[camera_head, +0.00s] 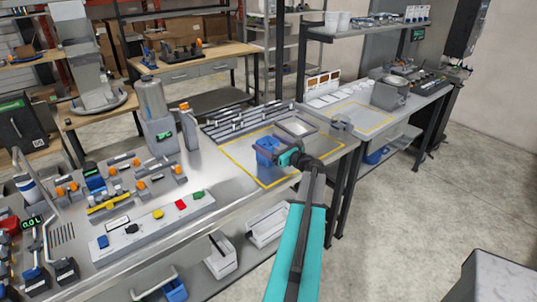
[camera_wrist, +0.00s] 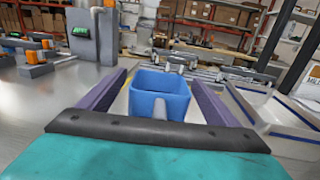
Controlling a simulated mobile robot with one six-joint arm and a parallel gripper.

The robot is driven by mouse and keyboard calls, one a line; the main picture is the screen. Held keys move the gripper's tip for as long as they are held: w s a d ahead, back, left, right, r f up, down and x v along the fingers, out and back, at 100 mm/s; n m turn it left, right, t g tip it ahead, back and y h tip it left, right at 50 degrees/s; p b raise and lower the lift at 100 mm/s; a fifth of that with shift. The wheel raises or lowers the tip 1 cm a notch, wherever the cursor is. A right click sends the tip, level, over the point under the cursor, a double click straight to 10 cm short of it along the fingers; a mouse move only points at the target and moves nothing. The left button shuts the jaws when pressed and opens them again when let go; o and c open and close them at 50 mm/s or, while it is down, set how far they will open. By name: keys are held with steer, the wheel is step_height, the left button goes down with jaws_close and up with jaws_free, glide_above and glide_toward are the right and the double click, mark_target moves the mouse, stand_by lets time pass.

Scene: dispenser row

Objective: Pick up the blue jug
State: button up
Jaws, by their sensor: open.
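The blue jug (camera_head: 266,148) stands upright on the steel bench inside a yellow outlined area in the head view. In the wrist view the jug (camera_wrist: 158,95) is centred, its open top facing up and a pale grey strip on its near side. My gripper (camera_head: 284,155) is at bench level on the near right side of the jug. In the wrist view its two purple fingers (camera_wrist: 158,90) are apart, one on each side of the jug. I cannot tell whether either finger touches it. The lower part of the jug is partly hidden by my gripper.
A shallow grey tray (camera_head: 296,127) lies just behind and right of the jug. A slatted grey rack (camera_head: 248,117) is behind it. A dispenser with a display (camera_head: 160,135) stands to the left, with several orange-knobbed fittings.

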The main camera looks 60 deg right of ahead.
steer(key=c, duration=1.5)
steer(key=shift+o, duration=0.2)
steer(key=shift+r, duration=0.25)
steer(key=s+a+r+b, duration=0.4)
steer(key=s+a+b, duration=0.1)
steer(key=s+a, duration=0.5)
steer(key=shift+s+a+r+b, duration=0.3)
steer(key=shift+s+a+b, duration=0.1)
steer(key=shift+a, duration=0.55)
